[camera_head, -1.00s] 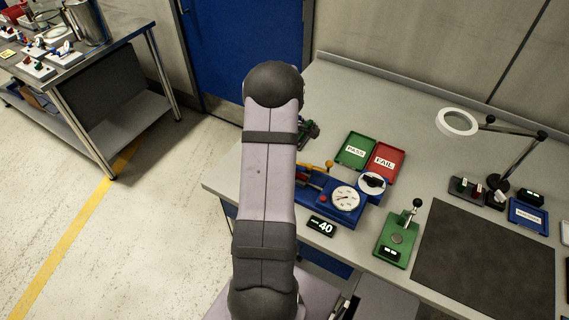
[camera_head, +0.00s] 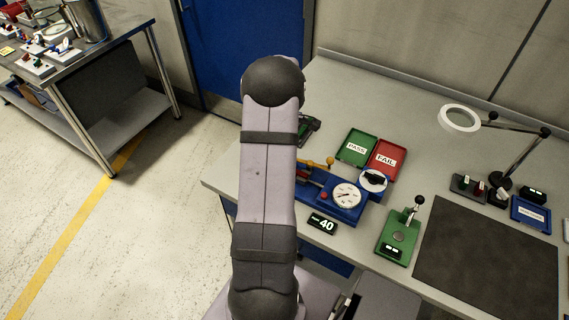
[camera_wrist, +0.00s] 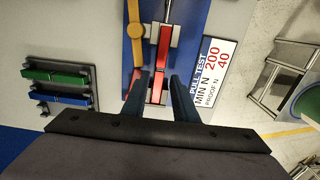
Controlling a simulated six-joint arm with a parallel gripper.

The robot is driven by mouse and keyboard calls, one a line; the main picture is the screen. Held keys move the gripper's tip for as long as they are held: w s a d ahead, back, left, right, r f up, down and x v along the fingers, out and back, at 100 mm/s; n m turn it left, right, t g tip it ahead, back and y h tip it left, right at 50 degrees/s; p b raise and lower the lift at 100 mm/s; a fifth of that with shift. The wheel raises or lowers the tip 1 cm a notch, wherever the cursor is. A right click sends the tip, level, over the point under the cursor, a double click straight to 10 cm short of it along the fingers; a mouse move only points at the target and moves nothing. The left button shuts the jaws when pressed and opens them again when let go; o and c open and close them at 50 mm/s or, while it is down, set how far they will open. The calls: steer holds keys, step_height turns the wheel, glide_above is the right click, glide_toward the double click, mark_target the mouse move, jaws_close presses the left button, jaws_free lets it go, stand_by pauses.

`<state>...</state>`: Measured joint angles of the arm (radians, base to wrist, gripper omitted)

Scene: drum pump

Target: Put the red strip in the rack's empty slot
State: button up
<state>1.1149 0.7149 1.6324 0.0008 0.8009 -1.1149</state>
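The red strip (camera_wrist: 163,48) lies lengthwise in the blue pull tester in the wrist view, with grey clamp parts beside it. My gripper (camera_wrist: 160,82) is open, with one dark finger on each side of the strip's near end and gaps visible. Whether the fingers are at the strip's height is unclear. The dark rack (camera_wrist: 88,72) is at the left, holding a green strip (camera_wrist: 55,77) and a blue strip (camera_wrist: 68,99). Bare rack posts show beyond these strips; the empty slot is not clear. In the head view my arm hides the gripper and the strip.
The blue tester (camera_head: 318,198) has a round dial and an orange lever (camera_wrist: 136,40) left of the strip in the wrist view. A pull-test sign (camera_wrist: 214,68) stands close right. Green PASS and red FAIL trays (camera_head: 388,157) lie behind the tester. A green press (camera_head: 398,240) stands right.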

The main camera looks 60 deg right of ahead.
steer(key=r+b, duration=0.1)
steer(key=r, duration=0.1)
steer(key=r+b, duration=0.1)
steer(key=r, duration=0.2)
steer(key=shift+d+r, duration=0.2)
steer(key=shift+r, duration=0.1)
steer(key=w+a+r, duration=0.1)
steer(key=w+a, duration=0.4)
steer(key=a, duration=0.6)
steer(key=w+a+r, duration=0.1)
steer(key=w+a, duration=0.4)
steer(key=a, duration=0.6)
steer(key=s+a+f, duration=0.1)
steer(key=s+a, duration=0.3)
steer(key=a, duration=0.5)
steer(key=s+a+f, duration=0.1)
steer(key=s+a, duration=0.3)
steer(key=a, duration=0.6)
steer(key=shift+a+f, duration=0.15)
steer(key=shift+a, duration=0.1)
steer(key=shift+s+a, duration=0.1)
steer(key=shift+s, duration=0.1)
steer(key=shift+c, duration=1.2)
